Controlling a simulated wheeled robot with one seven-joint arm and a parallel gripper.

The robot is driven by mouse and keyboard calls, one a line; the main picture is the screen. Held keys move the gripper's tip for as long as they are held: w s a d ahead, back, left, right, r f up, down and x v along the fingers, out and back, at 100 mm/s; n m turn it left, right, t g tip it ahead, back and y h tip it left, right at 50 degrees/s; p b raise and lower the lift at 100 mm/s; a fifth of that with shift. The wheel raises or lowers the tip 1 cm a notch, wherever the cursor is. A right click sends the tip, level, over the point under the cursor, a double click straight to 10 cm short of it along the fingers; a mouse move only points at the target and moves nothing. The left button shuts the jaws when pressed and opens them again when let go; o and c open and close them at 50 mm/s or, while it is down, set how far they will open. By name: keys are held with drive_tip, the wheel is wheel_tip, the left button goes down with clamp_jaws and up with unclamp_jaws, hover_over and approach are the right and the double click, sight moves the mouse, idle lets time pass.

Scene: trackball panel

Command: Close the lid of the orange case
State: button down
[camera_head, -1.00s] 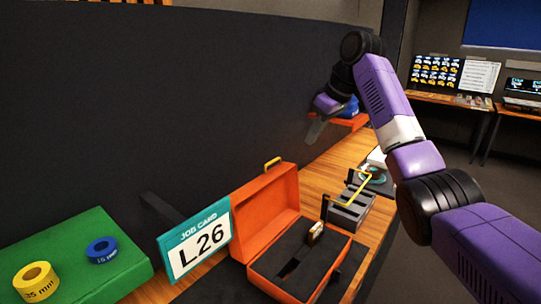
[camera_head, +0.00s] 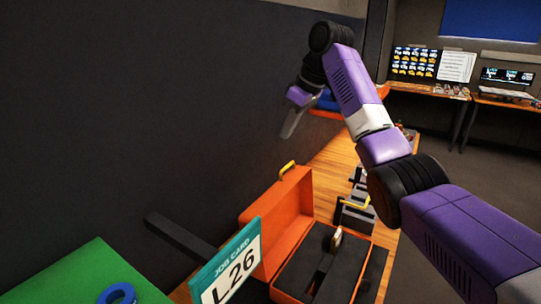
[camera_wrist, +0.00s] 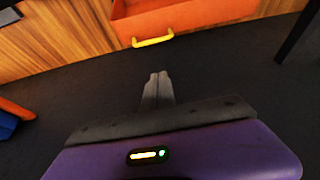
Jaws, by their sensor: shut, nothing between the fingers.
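The orange case stands open on the wooden bench. Its lid (camera_head: 277,226) is raised upright, with a yellow handle (camera_head: 287,168) on its top edge. Its base (camera_head: 284,293) has a dark foam inside with a small metal and tan item (camera_head: 336,240) in it. My gripper (camera_head: 288,134) is shut and empty, in the air beyond the lid and near the dark wall panel. In the wrist view my closed fingers (camera_wrist: 157,78) point toward the yellow handle (camera_wrist: 153,41) and the orange lid (camera_wrist: 180,20), apart from both.
A teal job card marked L26 (camera_head: 232,262) stands left of the case and overlaps it in view. A green block (camera_head: 85,275) with a blue ring (camera_head: 117,293) lies at lower left. A dark bar (camera_head: 185,237) sticks out behind the card. A grey rack (camera_head: 355,214) stands beyond the case.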

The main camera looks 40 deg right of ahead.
drive_tip(key=shift+w+a+f+p, duration=0.15)
drive_tip(key=shift+f+p, duration=1.05)
drive_tip(key=shift+f, duration=1.15)
drive_tip(key=shift+w+d+f+p, duration=0.1)
drive_tip(key=shift+f+p, duration=1.05)
drive_tip(key=shift+f, duration=1.2)
drive_tip(key=shift+f, duration=0.1)
